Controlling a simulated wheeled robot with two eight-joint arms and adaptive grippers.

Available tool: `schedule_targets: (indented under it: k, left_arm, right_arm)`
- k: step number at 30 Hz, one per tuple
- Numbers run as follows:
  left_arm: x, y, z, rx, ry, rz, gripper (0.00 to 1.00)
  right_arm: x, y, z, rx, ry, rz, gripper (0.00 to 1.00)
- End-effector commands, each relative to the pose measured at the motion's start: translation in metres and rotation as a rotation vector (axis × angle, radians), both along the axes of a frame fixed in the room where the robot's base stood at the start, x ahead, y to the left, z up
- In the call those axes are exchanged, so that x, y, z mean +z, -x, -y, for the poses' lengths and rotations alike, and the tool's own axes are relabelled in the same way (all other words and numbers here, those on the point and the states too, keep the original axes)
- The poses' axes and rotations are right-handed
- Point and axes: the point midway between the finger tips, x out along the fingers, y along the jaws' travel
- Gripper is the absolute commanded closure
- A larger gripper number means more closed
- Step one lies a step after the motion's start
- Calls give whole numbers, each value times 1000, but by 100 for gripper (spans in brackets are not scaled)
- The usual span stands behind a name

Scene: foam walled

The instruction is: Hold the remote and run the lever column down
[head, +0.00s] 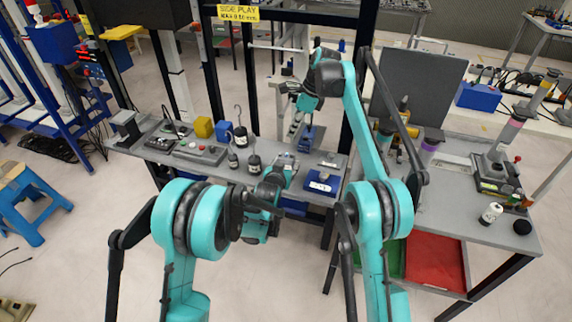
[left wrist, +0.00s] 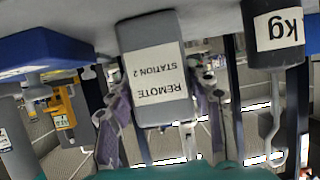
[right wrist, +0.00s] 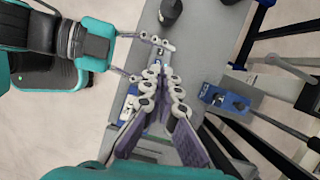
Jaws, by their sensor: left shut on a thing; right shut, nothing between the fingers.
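My left gripper (left wrist: 165,100) is shut on the remote (left wrist: 158,85), a grey box with a white label reading "REMOTE STATION 2", upside down in the left wrist view. In the head view my left gripper (head: 284,165) is low over the front part of the left bench; the remote is hard to make out there. My right gripper (right wrist: 161,74) is shut and empty, with its fingertips close together; in the head view it is above and beyond the left one. A blue device with a grey upright (right wrist: 226,98) stands right of my right fingers. I cannot tell whether it is the lever column.
Black frame posts rise behind. A right-hand table (head: 440,220) holds more equipment.

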Motion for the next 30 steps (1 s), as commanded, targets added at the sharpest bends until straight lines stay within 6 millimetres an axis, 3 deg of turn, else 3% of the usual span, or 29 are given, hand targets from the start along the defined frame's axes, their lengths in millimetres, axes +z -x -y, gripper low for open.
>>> schedule_targets:
  k: [14,21,30]
  left_arm:
    - [0,0,0,0,0,-1,82]
    - [0,0,0,0,0,-1,82]
    - [0,0,0,0,0,-1,82]
  right_arm:
    - [-8,2,-4,9,69,12,100]
    - [-27,4,-16,45,436,134,100]
    - [0,-1,-37,84,837,410,100]
